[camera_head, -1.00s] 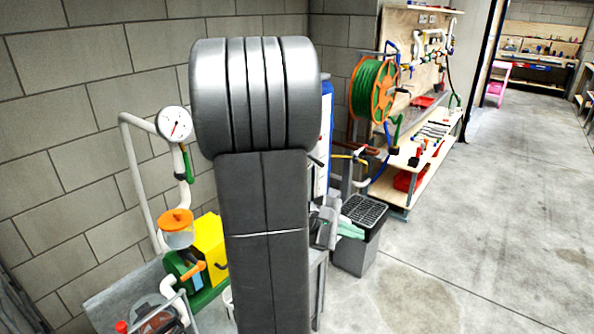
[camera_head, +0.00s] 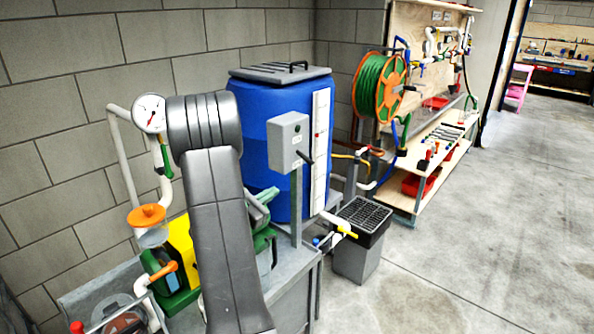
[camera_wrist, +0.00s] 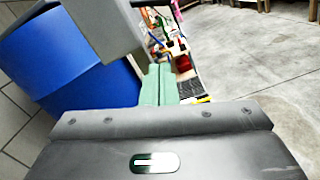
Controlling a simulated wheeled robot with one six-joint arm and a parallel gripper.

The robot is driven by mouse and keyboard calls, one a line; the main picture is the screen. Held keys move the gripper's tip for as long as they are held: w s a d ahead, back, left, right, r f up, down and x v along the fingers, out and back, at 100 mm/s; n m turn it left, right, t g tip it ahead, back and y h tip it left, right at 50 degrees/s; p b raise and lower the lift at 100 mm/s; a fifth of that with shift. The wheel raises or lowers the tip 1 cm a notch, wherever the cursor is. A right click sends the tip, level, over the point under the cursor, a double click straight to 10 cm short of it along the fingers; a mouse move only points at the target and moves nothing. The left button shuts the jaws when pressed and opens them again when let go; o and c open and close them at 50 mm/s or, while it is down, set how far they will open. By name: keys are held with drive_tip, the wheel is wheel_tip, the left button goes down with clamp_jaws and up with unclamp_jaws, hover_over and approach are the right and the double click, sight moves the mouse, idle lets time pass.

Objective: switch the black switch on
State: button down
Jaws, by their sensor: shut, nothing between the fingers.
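The black switch (camera_head: 305,157) is a short dark lever on the right side of a grey box (camera_head: 288,141), which stands on a grey post in front of the blue barrel. In the wrist view the grey box (camera_wrist: 104,25) is at the upper left, and the dark lever (camera_wrist: 150,3) sticks out to its right at the top edge. My gripper (camera_wrist: 160,69) shows pale green fingers shut together with nothing between them. They appear just below and right of the box, apart from the lever in the picture. In the head view my arm hides much of the area around the gripper.
The blue barrel (camera_head: 258,110) stands behind the box. A grey bin with a black grate (camera_head: 363,213) stands right of the bench. A hose reel (camera_head: 379,86) and shelves are farther back. A gauge (camera_head: 149,113) and pipes are left. The floor at right is clear.

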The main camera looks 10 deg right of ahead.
sight(305, 158)
drive_tip(key=shift+d, duration=0.1)
drive_tip(key=w+d+r+p, duration=0.2)
drive_tip(key=w+d+r, duration=0.2)
drive_tip(key=d, duration=0.5)
drive_tip(key=shift+w+d, duration=0.15)
drive_tip(key=shift+w, duration=0.55)
drive_tip(key=shift+a+r, duration=0.15)
drive_tip(key=shift+a, duration=0.05)
